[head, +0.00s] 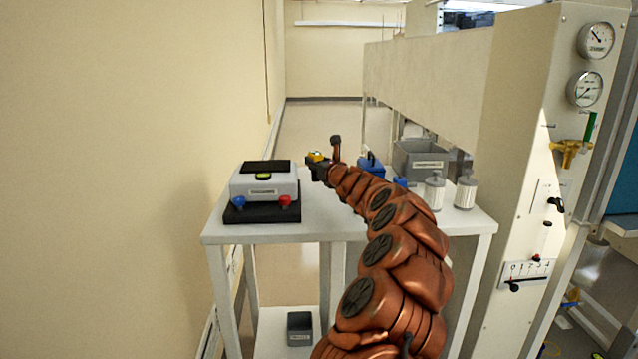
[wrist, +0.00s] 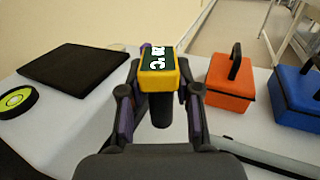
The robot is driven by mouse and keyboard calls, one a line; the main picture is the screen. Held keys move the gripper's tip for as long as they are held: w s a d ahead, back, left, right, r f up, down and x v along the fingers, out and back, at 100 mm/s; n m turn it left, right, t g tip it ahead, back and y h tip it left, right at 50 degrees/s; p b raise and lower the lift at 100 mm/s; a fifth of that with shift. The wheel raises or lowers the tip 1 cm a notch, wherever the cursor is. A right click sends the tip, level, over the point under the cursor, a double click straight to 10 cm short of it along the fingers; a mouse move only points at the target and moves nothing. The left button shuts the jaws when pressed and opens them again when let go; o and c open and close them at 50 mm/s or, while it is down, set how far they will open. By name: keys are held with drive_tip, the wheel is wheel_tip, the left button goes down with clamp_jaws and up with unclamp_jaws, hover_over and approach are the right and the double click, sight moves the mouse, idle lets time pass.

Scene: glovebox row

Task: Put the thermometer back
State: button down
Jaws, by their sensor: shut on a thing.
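The thermometer (wrist: 160,82) has a yellow head with a dark display reading in °C, and a thick black stem below it. My gripper (wrist: 158,108) is shut on it, with one finger on each side. In the head view the thermometer's yellow head (head: 317,156) shows at my gripper (head: 322,170), above the white table (head: 320,219) and right of a grey-white device. I cannot tell which spot on the table is the thermometer's own place.
The device (head: 265,188) has a black top pad, also in the wrist view (wrist: 75,68). An orange box (wrist: 231,85) and a blue box (wrist: 297,93), both handled, stand right. A grey bin (head: 420,158) and two white jars (head: 434,192) (head: 466,192) stand at the table's right.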

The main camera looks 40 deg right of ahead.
sight(317, 181)
drive_tip(key=shift+d+f, duration=0.1)
drive_tip(key=shift+f, duration=0.65)
drive_tip(key=shift+f+b, duration=0.4)
drive_tip(key=shift+f, duration=1.4)
drive_tip(key=shift+f, duration=0.15)
drive_tip(key=c, duration=0.8)
unclamp_jaws()
drive_tip(key=shift+s, duration=0.15)
